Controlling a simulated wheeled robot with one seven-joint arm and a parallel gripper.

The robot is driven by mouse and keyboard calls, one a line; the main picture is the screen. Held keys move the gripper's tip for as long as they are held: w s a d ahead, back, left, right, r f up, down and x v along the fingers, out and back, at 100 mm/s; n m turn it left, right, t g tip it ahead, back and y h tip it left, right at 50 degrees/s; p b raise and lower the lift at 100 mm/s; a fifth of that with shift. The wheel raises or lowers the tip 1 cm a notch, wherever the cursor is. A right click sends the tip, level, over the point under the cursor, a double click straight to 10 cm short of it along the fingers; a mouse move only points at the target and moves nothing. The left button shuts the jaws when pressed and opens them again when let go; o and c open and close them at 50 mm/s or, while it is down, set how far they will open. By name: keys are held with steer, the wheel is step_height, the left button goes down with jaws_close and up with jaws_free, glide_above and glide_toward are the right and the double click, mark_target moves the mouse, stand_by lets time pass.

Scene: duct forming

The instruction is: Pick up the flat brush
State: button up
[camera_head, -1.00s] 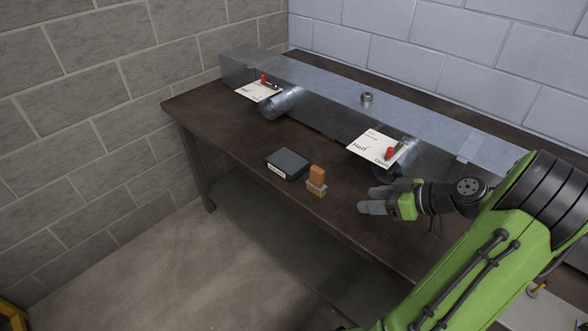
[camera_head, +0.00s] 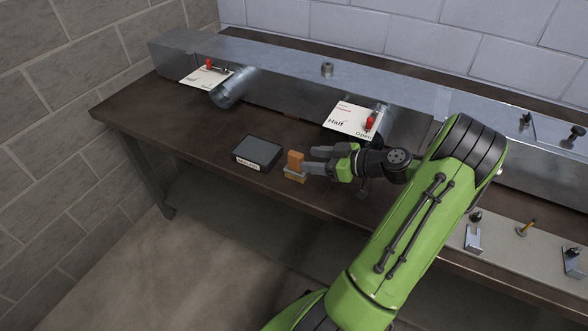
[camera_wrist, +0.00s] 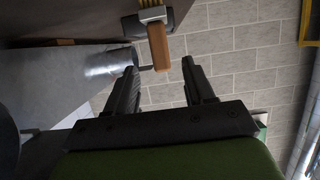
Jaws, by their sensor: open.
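The flat brush (camera_head: 295,163) stands upright on the dark table, with an orange-brown wooden handle on top, a grey metal band and yellowish bristles at the bottom. In the wrist view the brush (camera_wrist: 159,45) shows at the top, its handle end near the gap between the two fingertips. My gripper (camera_head: 312,161) is open and just right of the brush in the head view. The finger tips lie very close to the brush. Whether they touch it cannot be told. The two dark fingers also show apart in the wrist view (camera_wrist: 159,68).
A dark box (camera_head: 258,153) with a white label sits left of the brush. A long metal duct (camera_head: 290,75) runs along the table's back, with two white cards (camera_head: 350,120) and round branch pipes. The brush stands near the front edge of the table (camera_head: 190,150).

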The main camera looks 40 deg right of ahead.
mark_target(290, 159)
steer(key=x, duration=0.2)
steer(key=b+x, duration=0.1)
steer(key=x, duration=0.5)
steer(key=shift+f, duration=0.3)
steer(key=shift+s, duration=0.1)
steer(key=shift+c, duration=0.4)
jaws_close()
